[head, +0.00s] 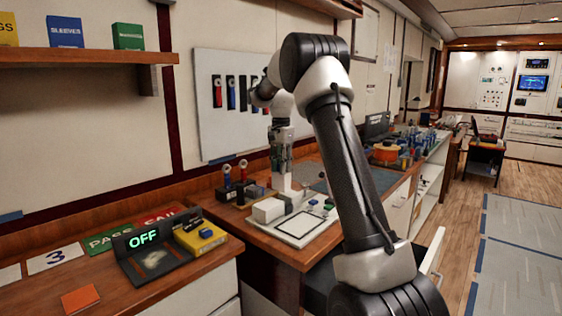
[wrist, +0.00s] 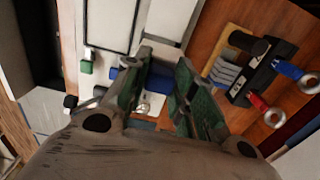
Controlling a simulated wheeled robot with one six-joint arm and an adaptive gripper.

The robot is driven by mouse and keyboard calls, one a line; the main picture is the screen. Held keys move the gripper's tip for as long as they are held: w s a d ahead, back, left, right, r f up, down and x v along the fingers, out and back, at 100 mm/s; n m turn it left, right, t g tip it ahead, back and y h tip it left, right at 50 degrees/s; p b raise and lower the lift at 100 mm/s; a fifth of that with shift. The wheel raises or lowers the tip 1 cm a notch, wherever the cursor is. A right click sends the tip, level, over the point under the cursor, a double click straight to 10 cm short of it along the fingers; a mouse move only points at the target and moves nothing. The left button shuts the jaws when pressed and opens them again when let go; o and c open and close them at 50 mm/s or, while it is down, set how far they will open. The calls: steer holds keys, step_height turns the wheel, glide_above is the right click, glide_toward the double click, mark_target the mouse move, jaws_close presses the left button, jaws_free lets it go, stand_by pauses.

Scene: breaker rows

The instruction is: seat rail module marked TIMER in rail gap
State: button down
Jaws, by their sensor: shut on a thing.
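My gripper (head: 283,160) points down over the wooden bench, above the back edge of a white board.
A white board (head: 299,230) with a dark frame lies in front of my gripper, with a white box (head: 268,210) beside it. Red and blue ringed handles (head: 227,176) stand left. A black OFF device (head: 150,255) and yellow box (head: 200,237) are on the nearer counter.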

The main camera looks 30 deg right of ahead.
mark_target(281, 185)
steer(key=shift+f, duration=1.9)
steer(key=shift+f, duration=2)
steer(key=c, duration=1.1)
jaws_free()
step_height(281, 185, up, 12)
